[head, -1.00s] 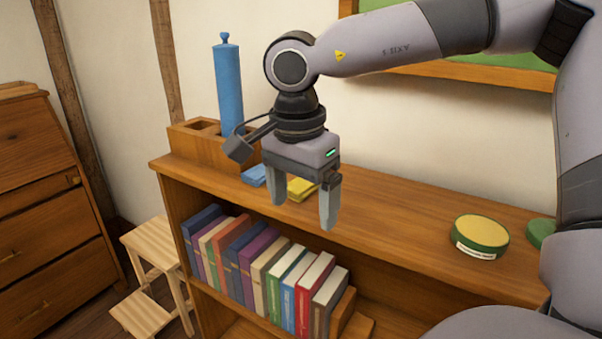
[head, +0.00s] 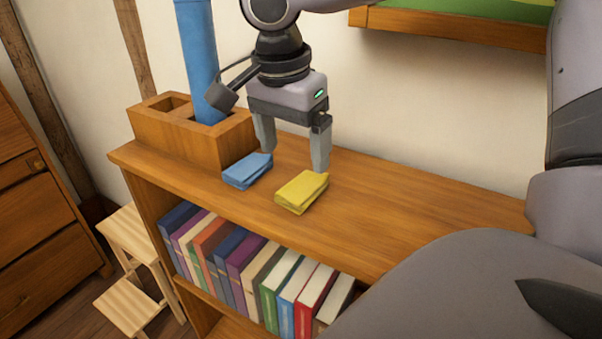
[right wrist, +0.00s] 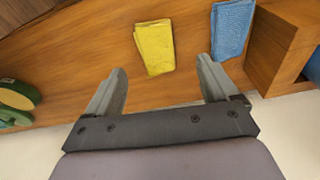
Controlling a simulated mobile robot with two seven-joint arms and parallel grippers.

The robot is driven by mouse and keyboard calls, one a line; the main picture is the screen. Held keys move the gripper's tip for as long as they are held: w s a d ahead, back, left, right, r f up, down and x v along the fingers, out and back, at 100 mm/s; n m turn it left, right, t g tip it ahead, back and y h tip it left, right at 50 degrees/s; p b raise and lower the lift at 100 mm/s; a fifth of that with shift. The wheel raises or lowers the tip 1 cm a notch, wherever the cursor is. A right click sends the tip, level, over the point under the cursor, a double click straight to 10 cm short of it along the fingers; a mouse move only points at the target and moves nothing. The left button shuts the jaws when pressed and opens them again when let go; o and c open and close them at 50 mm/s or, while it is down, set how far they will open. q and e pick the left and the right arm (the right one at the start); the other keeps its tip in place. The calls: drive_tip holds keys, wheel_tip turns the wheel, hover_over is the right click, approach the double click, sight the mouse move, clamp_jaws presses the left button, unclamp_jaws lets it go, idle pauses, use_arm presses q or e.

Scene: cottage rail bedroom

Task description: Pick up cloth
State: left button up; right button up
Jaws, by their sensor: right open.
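A folded yellow cloth (head: 301,191) lies on top of the wooden bookcase (head: 420,211). A folded blue cloth (head: 247,170) lies to its left, apart from it. My right gripper (head: 292,160) is open and empty, pointing down over the shelf top behind the cloths. In the right wrist view the yellow cloth (right wrist: 154,47) is ahead of the gap between the fingers (right wrist: 160,88). The blue cloth (right wrist: 231,28) is further right there, beyond the right finger. The fingers touch neither cloth as far as I can see. My left gripper is not in view.
A wooden box (head: 180,135) with a tall blue cylinder (head: 198,60) stands left of the blue cloth. Books (head: 250,265) fill the shelf below. The shelf top right of the yellow cloth is clear.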

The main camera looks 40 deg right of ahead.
sight(303, 181)
drive_tip(key=shift+w+d, duration=0.1)
drive_tip(key=shift+w, duration=0.05)
drive_tip(key=shift+f, duration=0.3)
drive_tip(key=f, duration=0.3)
drive_tip(key=d+f, duration=0.1)
drive_tip(key=f, duration=0.1)
drive_tip(key=shift+s+d+f, duration=0.1)
drive_tip(key=shift+s+f, duration=0.05)
drive_tip(key=shift+s, duration=0.25)
drive_tip(key=shift+d+f, duration=0.1)
drive_tip(key=shift+f, duration=0.45)
drive_tip(key=c, duration=1.1)
